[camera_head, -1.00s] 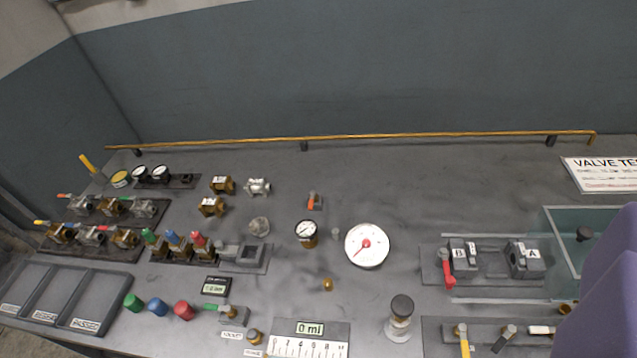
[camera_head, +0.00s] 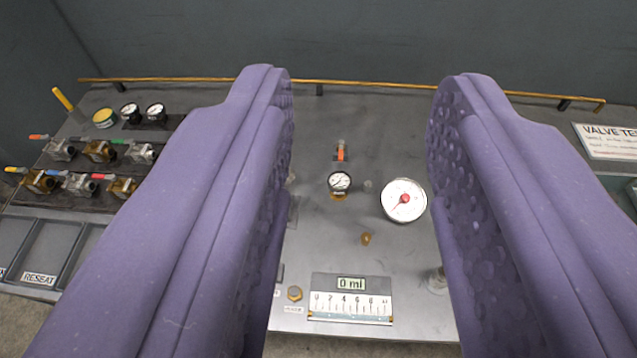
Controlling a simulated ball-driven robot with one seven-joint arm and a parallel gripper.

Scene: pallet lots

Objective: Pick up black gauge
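A small gauge with a black rim, white face and brass base (camera_head: 339,182) stands on the grey bench in the middle of the view. My gripper (camera_head: 360,85) has two purple, perforated fingers spread wide; it is open and empty. The small gauge shows in the gap between the fingers, touching neither. Two more small dark-rimmed gauges, one (camera_head: 130,112) beside the other (camera_head: 155,110), are at the back left, outside the left finger. The pictures do not settle which gauge the task names.
A larger white gauge with a red centre (camera_head: 403,200) lies right of the small gauge, near the right finger. An orange-handled valve (camera_head: 341,152) is just behind. A brass piece (camera_head: 366,238) and a scale plate (camera_head: 350,298) are in front. A yellow rail (camera_head: 390,84) runs along the back.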

